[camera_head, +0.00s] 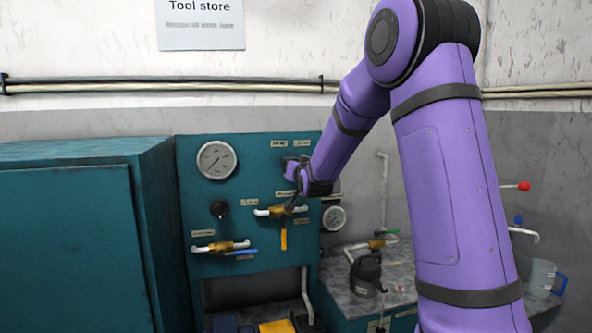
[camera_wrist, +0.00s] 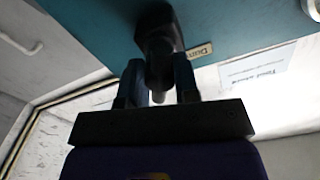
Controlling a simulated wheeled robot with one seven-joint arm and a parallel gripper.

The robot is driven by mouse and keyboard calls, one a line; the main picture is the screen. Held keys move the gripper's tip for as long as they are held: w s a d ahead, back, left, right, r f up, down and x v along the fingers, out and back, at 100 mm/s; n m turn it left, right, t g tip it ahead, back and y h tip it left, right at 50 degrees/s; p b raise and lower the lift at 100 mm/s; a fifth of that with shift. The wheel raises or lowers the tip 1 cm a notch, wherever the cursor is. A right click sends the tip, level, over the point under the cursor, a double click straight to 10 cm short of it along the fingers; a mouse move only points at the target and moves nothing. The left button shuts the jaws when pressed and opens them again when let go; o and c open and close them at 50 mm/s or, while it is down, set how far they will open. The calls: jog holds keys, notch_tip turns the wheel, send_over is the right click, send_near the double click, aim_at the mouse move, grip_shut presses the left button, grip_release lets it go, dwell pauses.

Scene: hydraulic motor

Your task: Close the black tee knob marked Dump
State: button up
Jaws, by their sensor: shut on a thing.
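The black tee knob (camera_wrist: 155,42) sticks out of the teal panel (camera_wrist: 95,25) in the wrist view, beside a small label that reads Dump (camera_wrist: 200,52). My gripper (camera_wrist: 160,78) has one finger on each side of the knob's stem and is shut on it. In the head view my gripper (camera_head: 302,178) is at the upper right of the teal panel (camera_head: 255,165), just below the Dump label (camera_head: 279,143). My gripper and wrist hide the knob there. The knob's exact turn angle is hard to tell.
A gauge (camera_head: 216,160) and another black knob (camera_head: 219,209) are on the panel's left. A brass valve with a yellow handle (camera_head: 283,239) sits just below my gripper, and a blue-handled valve (camera_head: 220,247) lower left. A teal cabinet (camera_head: 75,250) stands at left.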

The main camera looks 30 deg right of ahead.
jog(key=m, duration=1.1)
jog(key=shift+m, duration=0.4)
jog(key=shift+f, duration=0.1)
jog(key=o, duration=0.9)
jog(key=shift+o, duration=0.2)
jog(key=v, duration=1)
jog(key=shift+s, duration=0.4)
jog(key=shift+a, duration=0.15)
